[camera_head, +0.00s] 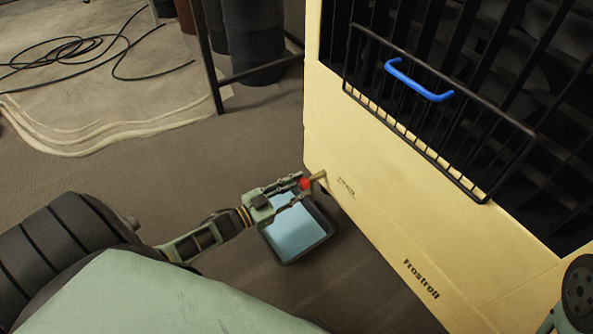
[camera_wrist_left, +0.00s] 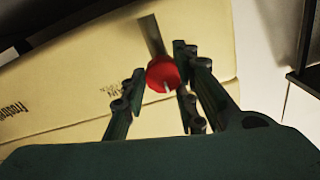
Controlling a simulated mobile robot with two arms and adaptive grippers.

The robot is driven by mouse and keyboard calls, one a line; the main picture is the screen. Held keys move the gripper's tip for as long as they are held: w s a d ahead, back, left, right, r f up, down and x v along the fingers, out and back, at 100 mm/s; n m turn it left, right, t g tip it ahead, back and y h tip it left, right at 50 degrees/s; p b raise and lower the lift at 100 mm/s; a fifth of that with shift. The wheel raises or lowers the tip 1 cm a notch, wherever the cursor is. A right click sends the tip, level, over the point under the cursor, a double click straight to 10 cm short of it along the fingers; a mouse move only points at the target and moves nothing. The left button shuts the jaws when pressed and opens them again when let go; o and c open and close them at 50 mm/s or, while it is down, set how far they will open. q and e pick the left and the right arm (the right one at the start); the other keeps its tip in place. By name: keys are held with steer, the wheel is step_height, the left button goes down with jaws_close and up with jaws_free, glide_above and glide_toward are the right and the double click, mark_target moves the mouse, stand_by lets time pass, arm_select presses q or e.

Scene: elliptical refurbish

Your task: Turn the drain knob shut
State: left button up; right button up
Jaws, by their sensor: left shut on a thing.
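The red drain knob (camera_head: 304,184) sits on a short brass-coloured pipe (camera_head: 317,177) at the lower left corner of the cream machine (camera_head: 400,220). My left gripper (camera_head: 298,189) is shut on the knob. In the left wrist view the round red knob (camera_wrist_left: 163,73) is between the fingers of my left gripper (camera_wrist_left: 159,76), with the pipe (camera_wrist_left: 151,35) running up behind it. A pale mark shows on the knob's lower edge. My right gripper is not in view.
A dark-rimmed tray with blue liquid (camera_head: 296,232) lies on the floor below the knob. A black wire rack with a blue handle (camera_head: 418,81) hangs on the machine's front. A black table leg (camera_head: 209,75), dark bins (camera_head: 250,40) and a loose cable (camera_head: 70,50) are behind.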

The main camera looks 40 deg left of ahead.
arm_select(q)
steer(key=shift+s+d, duration=0.15)
steer(key=shift+d, duration=0.35)
steer(key=o, duration=1)
steer(key=shift+c, duration=0.2)
steer(key=shift+o, duration=0.3)
steer(key=shift+a, duration=0.2)
steer(key=v, duration=1.2)
